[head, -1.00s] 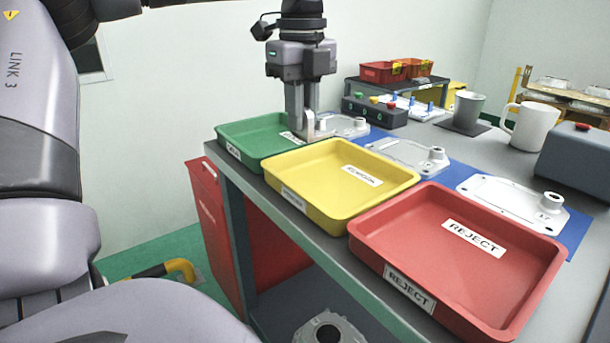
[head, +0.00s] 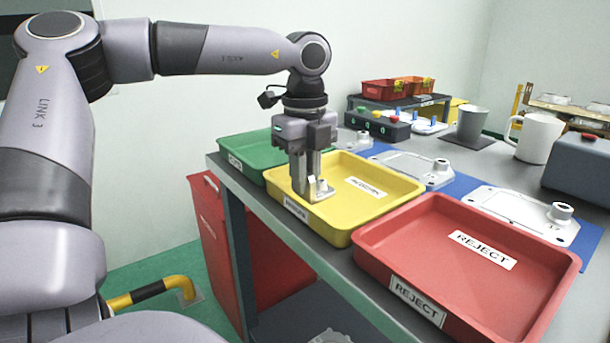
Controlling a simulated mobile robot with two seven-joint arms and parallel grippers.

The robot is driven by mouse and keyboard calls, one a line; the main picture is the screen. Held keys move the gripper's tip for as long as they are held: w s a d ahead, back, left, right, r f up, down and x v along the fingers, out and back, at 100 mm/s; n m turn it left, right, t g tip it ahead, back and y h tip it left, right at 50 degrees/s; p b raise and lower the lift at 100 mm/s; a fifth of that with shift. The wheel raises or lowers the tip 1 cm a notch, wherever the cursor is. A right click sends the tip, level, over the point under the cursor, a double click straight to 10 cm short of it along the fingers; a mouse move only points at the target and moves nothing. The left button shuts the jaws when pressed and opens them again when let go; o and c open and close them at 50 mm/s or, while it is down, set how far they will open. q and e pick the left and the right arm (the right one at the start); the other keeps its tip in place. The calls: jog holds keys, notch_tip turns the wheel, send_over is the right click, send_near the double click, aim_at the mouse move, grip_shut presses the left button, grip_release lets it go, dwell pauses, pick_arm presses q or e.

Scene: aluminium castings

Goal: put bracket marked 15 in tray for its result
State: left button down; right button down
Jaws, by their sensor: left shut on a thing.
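My left gripper (head: 308,192) points straight down over the front left part of the yellow tray (head: 405,188). It is shut on a small light metal piece, the bracket (head: 322,187), mostly hidden by the fingers; I cannot read its mark. I cannot tell whether it touches the tray floor. The green tray (head: 230,151) is at the back left, partly behind the gripper; its label is too small to read. The red tray (head: 465,290) at the front right is labelled REJECT and is empty. My right gripper is not in view.
Flat silver castings with round bosses lie on a blue mat behind the trays, one behind the red tray (head: 520,212) and one behind the yellow tray (head: 420,170). A white mug (head: 535,138), a grey cup (head: 473,128) and a button box (head: 378,126) stand further back.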

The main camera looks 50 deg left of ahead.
pick_arm(q)
jog(key=c, duration=1.1)
grip_release()
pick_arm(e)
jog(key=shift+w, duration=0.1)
pick_arm(q)
jog(key=shift+r, duration=0.25)
notch_tip(320, 180, up, 12)
jog(key=p, duration=0.3)
jog(key=shift+f, duration=0.15)
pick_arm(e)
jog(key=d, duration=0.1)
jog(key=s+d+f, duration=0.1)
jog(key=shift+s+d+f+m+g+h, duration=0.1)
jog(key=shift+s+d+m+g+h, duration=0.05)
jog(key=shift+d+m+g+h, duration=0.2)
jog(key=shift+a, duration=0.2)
